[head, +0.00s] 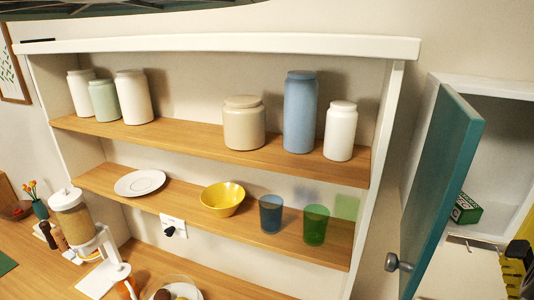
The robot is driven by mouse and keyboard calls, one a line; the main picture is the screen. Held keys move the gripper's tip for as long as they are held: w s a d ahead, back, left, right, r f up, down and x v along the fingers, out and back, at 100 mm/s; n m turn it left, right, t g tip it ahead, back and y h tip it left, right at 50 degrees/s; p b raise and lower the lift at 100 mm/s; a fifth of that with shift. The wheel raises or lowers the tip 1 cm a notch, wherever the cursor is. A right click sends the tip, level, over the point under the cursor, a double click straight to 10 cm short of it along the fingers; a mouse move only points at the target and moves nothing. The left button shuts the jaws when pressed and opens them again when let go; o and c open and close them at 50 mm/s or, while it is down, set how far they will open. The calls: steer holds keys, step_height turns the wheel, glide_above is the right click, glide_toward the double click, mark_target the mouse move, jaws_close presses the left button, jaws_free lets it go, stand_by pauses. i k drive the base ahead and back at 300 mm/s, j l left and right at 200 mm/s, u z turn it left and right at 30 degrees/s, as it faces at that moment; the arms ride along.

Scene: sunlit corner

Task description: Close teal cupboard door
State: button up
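The teal cupboard door (447,165) stands wide open at the right, swung out toward me and seen nearly edge-on. A round grey knob (392,262) sits low on its face. The white cupboard (487,150) behind it shows an open interior, and a green box (466,209) stands inside near the door.
Left of the door, wooden shelves (185,133) hold several jars, a plate (140,183), a yellow bowl (223,199), a blue glass (271,214) and a green glass (315,225). A dispenser (80,220) stands on the counter.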

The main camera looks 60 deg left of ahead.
mark_target(456, 130)
steer(key=k+j+u, duration=0.15)
steer(key=u, duration=0.2)
steer(key=j+u, duration=0.35)
steer(key=k+j+u, duration=0.15)
steer(key=j+u, duration=0.25)
